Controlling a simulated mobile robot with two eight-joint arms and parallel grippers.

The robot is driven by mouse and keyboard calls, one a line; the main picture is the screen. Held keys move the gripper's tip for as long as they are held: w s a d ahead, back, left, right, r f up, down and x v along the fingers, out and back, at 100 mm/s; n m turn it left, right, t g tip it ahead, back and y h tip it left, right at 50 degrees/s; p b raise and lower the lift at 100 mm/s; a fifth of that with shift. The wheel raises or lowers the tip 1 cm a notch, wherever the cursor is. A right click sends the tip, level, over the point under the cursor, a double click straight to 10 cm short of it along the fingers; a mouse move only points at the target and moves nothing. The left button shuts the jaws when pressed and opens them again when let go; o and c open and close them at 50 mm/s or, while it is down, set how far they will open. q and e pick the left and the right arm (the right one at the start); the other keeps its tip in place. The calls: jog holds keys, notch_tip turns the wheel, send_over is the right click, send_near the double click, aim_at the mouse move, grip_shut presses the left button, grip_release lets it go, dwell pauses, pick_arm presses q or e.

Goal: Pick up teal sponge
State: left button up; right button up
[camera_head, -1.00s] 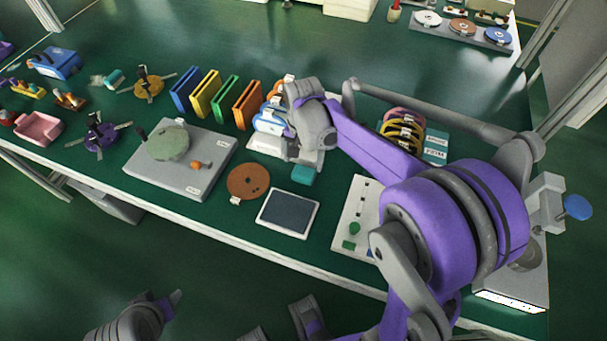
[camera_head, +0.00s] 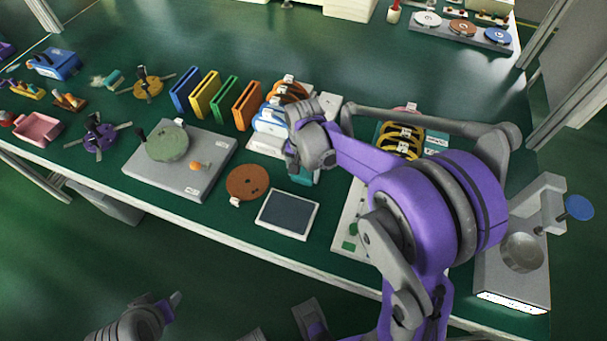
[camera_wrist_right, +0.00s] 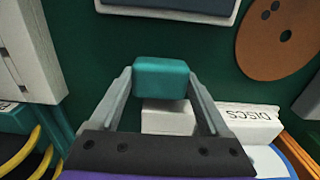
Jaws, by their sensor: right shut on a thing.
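The teal sponge (camera_wrist_right: 161,77) sits between the two fingertips of my right gripper (camera_wrist_right: 161,84) in the right wrist view, with a finger against each side. In the head view the sponge (camera_head: 302,177) is mostly hidden under my right gripper (camera_head: 306,168). I cannot tell whether it still touches the green table. My left gripper (camera_head: 168,306) is low at the left in the head view, off the table and away from the sponge; its jaw opening is unclear.
A white disc rack (camera_wrist_right: 168,118) stands close beside the sponge. A brown disc (camera_head: 247,182) and a dark-faced tablet (camera_head: 287,213) lie nearby. A white control panel (camera_head: 346,215) is to the right. Free green table lies behind the coloured upright plates.

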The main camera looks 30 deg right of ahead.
aim_at(304, 172)
jog(key=shift+c, duration=0.6)
notch_tip(304, 172, up, 10)
jog(key=shift+r+p, duration=0.1)
jog(key=shift+p, duration=0.5)
jog(key=o, duration=0.7)
jog(key=c, duration=0.6)
